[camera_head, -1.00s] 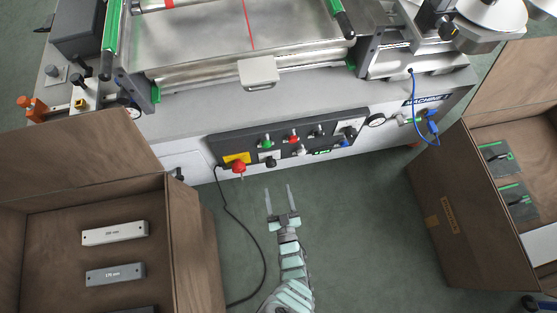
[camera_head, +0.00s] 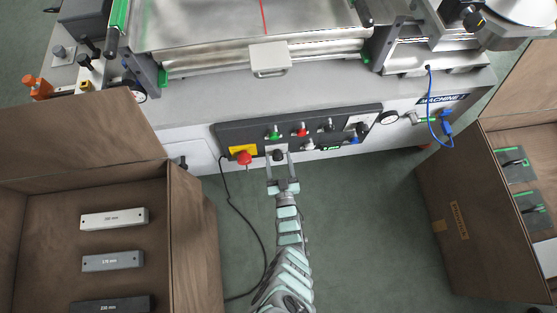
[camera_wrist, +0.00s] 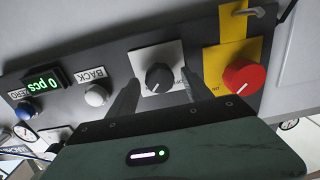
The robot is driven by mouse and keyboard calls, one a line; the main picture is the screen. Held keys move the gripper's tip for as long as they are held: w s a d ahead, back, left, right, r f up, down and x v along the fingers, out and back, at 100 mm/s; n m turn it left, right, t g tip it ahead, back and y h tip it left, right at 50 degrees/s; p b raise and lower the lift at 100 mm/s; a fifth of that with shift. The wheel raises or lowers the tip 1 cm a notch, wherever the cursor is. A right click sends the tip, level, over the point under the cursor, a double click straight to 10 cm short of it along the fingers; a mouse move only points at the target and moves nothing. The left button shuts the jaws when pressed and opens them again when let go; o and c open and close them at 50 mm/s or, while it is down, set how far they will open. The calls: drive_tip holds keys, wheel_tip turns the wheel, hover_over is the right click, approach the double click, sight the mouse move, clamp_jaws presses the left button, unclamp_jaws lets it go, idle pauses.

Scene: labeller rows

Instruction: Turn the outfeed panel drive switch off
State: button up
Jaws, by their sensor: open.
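The black rotary knob (camera_head: 277,154) sits on a pale square plate on the dark control panel (camera_head: 370,112). My gripper (camera_head: 279,160) is open, with one finger on each side of this knob. In the wrist view my gripper (camera_wrist: 160,88) shows a gap between each finger and the knob; contact is not visible.
A red knob (camera_wrist: 243,76) on a yellow plate is beside it. A white button (camera_wrist: 96,95) marked BACK, a blue button (camera_wrist: 25,110) and a green counter (camera_wrist: 44,81) are also near.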

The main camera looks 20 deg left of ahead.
drive_tip(key=shift+c, duration=0.5)
clamp_jaws()
drive_tip(key=shift+n, duration=0.4)
drive_tip(key=n, duration=0.3)
drive_tip(key=shift+s+a+f+n, duration=0.1)
drive_tip(key=shift+s+a+n, duration=0.05)
drive_tip(key=shift+n, duration=0.25)
drive_tip(key=n, duration=0.4)
drive_tip(key=shift+n, duration=0.3)
drive_tip(key=n, duration=0.4)
drive_tip(key=shift+f, duration=0.1)
drive_tip(key=shift+n, duration=2.4)
